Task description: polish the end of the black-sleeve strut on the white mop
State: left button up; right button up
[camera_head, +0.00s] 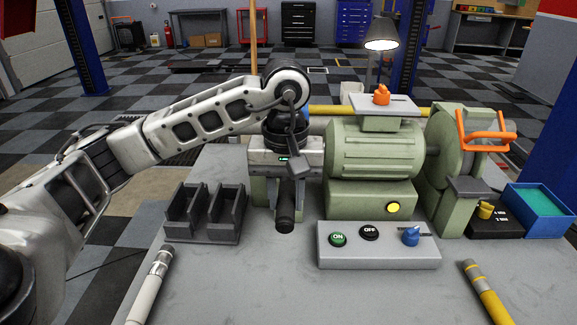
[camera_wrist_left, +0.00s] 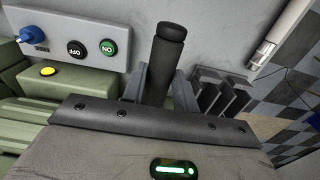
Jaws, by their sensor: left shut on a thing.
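My left gripper (camera_head: 292,178) points down at the left end of the green polishing machine (camera_head: 375,150). It is shut on the black-sleeve strut (camera_head: 285,217), whose dark round end sticks out below the fingers toward the near side. In the left wrist view, the strut (camera_wrist_left: 167,50) stands out between the two grey fingers (camera_wrist_left: 160,88). I cannot make out the white mop; my gripper and arm cover the machine's left end. Whether the strut touches anything behind the gripper is hidden. My right gripper is not in view.
A black slotted holder (camera_head: 205,212) stands left of the gripper. A control box (camera_head: 378,246) with ON, OFF and a blue knob is in front of the machine. A white strut (camera_head: 148,288) and a yellow strut (camera_head: 487,292) lie near the front. A blue box (camera_head: 541,215) is at right.

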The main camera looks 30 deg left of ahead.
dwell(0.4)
pick_arm(q)
jog(key=s+d, duration=0.3)
jog(key=s, duration=0.3)
jog(key=shift+d+r, duration=0.3)
jog(key=shift+r, duration=0.15)
jog(key=shift+w, duration=0.1)
dwell(0.4)
